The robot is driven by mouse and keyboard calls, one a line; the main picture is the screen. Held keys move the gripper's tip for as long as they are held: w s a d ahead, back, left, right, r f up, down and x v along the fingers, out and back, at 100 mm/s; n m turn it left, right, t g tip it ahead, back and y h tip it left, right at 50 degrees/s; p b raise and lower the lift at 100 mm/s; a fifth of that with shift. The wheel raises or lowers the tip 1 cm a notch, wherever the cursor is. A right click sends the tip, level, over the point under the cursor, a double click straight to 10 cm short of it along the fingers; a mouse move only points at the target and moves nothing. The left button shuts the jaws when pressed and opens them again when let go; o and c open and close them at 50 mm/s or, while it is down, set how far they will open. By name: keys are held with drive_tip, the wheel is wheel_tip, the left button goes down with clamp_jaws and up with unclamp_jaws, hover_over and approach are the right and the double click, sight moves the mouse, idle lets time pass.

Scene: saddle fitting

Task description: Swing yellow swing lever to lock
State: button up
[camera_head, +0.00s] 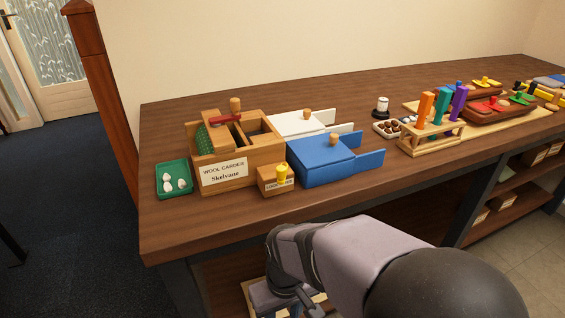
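A yellow knob-like lever (282,172) stands on top of a small wooden block (272,188) near the front edge of the table. The block has a small label that seems to begin with "LOCK"; the rest is too small to read. Another yellow piece (487,81) with a flat, wide shape lies on a dark red board at the far right; I cannot tell if it swings. My gripper (308,299) points down at the bottom of the picture, in front of and below the table edge, apart from both yellow pieces. Its fingers are not clear.
Left of the block stands a wooden box labelled "WOOL CARDER" (224,174); right of it is a blue box (320,163). A green tray (173,189) holds white lumps. A peg rack (430,139) stands farther right. The front table strip (390,190) is clear.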

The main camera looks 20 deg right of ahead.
drive_tip(key=w+a+r+n+t+y+p, duration=0.1)
drive_tip(key=w+a+r+n+p, duration=0.2)
drive_tip(key=r, duration=0.6)
drive_tip(key=w+a+r+n+y+p, duration=0.1)
drive_tip(key=a+r+y+p, duration=0.15)
drive_tip(key=r+p, duration=0.45)
drive_tip(key=w+a+r+n+t+y+p, duration=0.1)
drive_tip(key=w+a+r+n+p, duration=0.15)
drive_tip(key=r, duration=0.75)
drive_tip(key=m+t+h+p, duration=0.2)
drive_tip(key=m+h, duration=0.2)
approach(282, 168)
drive_tip(key=f, duration=0.1)
drive_tip(key=shift+x, duration=3.95)
drive_tip(key=shift+w, duration=0.15)
clamp_jaws()
